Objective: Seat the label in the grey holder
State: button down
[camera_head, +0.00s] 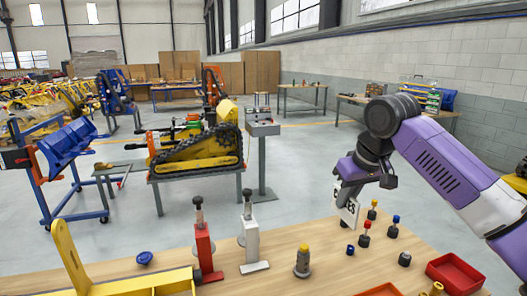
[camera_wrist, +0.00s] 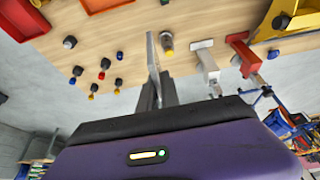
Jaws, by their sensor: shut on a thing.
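The label is a white plate with black letters, of which "ES" shows (camera_head: 351,212). In the wrist view it appears nearly edge-on as a thin pale strip (camera_wrist: 152,50). My gripper (camera_head: 346,194) is shut on it, and its fingers also show in the wrist view (camera_wrist: 156,88). The label is held to the right of the light grey holder (camera_head: 251,243), apart from it. That holder is an upright stand with a dark knob on top and a flat foot; it also shows in the wrist view (camera_wrist: 205,62).
A similar red stand (camera_head: 204,246) is left of the grey one. A grey post with a yellow top (camera_head: 302,262) stands in front. Several small coloured-capped pegs and a red tray (camera_head: 454,272) are at right. A yellow bracket (camera_head: 70,258) is at left.

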aim_at(348, 211)
jog(key=shift+s+f, duration=0.35)
jog(key=shift+s, duration=0.45)
jog(key=shift+f, duration=0.5)
jog(key=shift+s+f, duration=0.1)
jog(key=shift+s, duration=0.3)
jog(key=s+f+m+h, duration=0.1)
jog(key=s+f+m, duration=0.2)
jog(key=s+f, duration=2.1)
notch_tip(348, 211, down, 2)
jog(key=shift+m, duration=0.3)
